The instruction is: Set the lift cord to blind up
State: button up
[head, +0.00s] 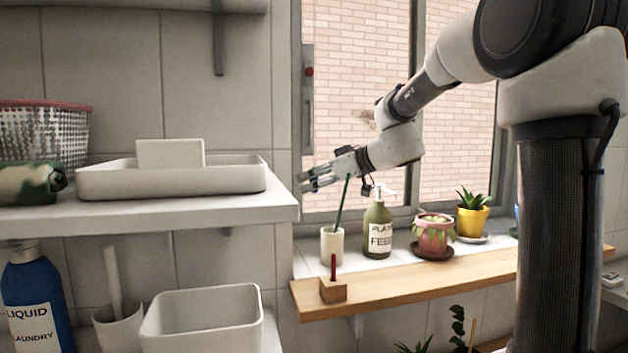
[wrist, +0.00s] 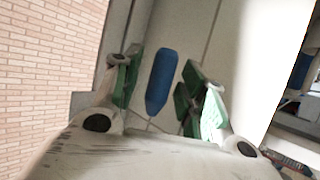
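No cord is clear in the head view. A small red knob (head: 309,71) sits on a narrow grey upright strip (head: 308,100) at the window's left edge. My gripper (head: 308,181) is below it, near the right end of the white shelf. In the wrist view my gripper (wrist: 156,92) has its green-padded fingers spread apart. A long, rounded blue piece (wrist: 162,80) shows between them, with a gap on each side; I cannot tell whether it is the lift cord's handle or how far beyond the fingers it is.
A white shelf (head: 230,210) ends just left of my gripper. Below my arm, a green stick in a white cup (head: 332,246), a green bottle (head: 377,232) and potted plants (head: 434,236) line the sill. A wooden block with a red peg (head: 333,288) stands on the wooden ledge.

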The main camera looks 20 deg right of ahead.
jog(key=v, duration=1.2)
jog(key=shift+d+f, duration=0.15)
